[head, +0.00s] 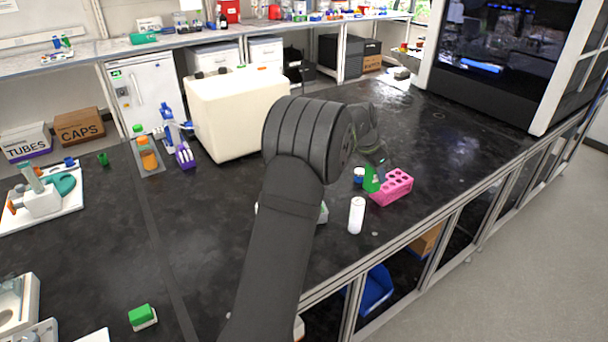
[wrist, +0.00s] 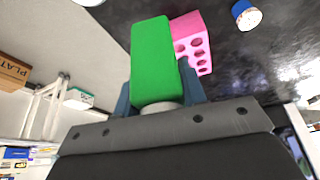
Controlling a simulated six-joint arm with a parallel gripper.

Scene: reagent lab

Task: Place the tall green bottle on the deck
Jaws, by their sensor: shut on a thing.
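The green bottle (wrist: 153,62) shows in the wrist view as a smooth green block between the two fingers of my gripper (wrist: 157,92). My gripper is shut on it, and a pale neck or rim shows at its near end. In the head view the green bottle (head: 371,180) is a small green patch beside the pink rack, with my gripper (head: 377,163) above it and mostly hidden by my arm. I cannot tell whether the bottle touches the bench. Which surface is the deck is not clear; a large dark-windowed machine (head: 485,65) stands at the back right.
A pink rack (head: 392,187) stands right beside the bottle. A blue-capped vial (head: 360,175) and a white cylinder (head: 356,215) stand near the bench's front edge. A cream box (head: 235,112) and an orange bottle (head: 147,157) are to the left. The black bench before the machine is mostly clear.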

